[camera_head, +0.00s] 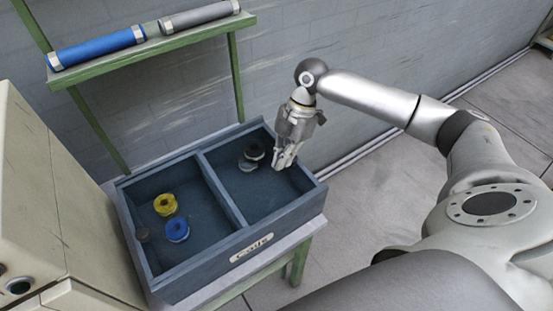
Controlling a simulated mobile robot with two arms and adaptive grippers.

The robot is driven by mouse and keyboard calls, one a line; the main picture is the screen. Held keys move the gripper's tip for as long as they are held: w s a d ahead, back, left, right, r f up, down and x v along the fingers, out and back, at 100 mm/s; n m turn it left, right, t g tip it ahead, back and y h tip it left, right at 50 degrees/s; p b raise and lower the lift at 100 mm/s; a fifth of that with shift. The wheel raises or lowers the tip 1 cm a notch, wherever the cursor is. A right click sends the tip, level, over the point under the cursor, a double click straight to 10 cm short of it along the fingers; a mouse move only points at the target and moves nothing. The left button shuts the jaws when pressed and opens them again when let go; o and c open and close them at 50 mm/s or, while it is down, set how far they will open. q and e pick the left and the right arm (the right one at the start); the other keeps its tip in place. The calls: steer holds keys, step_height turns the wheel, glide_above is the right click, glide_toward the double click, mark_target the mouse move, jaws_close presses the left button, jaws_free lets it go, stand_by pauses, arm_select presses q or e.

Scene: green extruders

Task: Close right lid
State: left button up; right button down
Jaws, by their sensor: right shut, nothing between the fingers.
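A blue-grey box (236,220) with two compartments stands on a green-legged table, and a label on its front reads something like "Coils". No lid shows over either compartment; both are open from above. I cannot make out a separate right lid. My right gripper (284,164) points down over the right compartment near its back right side, with its fingers shut and empty. A black coil (253,150) lies just left of the fingers, in that compartment. The left compartment holds a yellow coil (165,204) and a blue coil (177,230). My left gripper is out of view.
A green shelf (160,45) above the box carries a blue tube (95,48) and a grey tube (199,17). A beige machine (50,190) stands close to the box's left. A grey brick wall is behind. Floor is clear to the right.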

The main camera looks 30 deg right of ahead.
steer(key=shift+d, duration=0.15)
steer(key=shift+a+r+p, duration=0.15)
steer(key=shift+a+p, duration=0.15)
steer(key=shift+p, duration=0.15)
steer(key=a, duration=0.1)
steer(key=a+p, duration=0.1)
steer(key=a+r+p, duration=0.1)
steer(key=shift+s+a, duration=0.2)
steer(key=shift+s, duration=0.15)
steer(key=b+v, duration=0.2)
steer(key=v, duration=0.7)
steer(key=shift+r, duration=0.1)
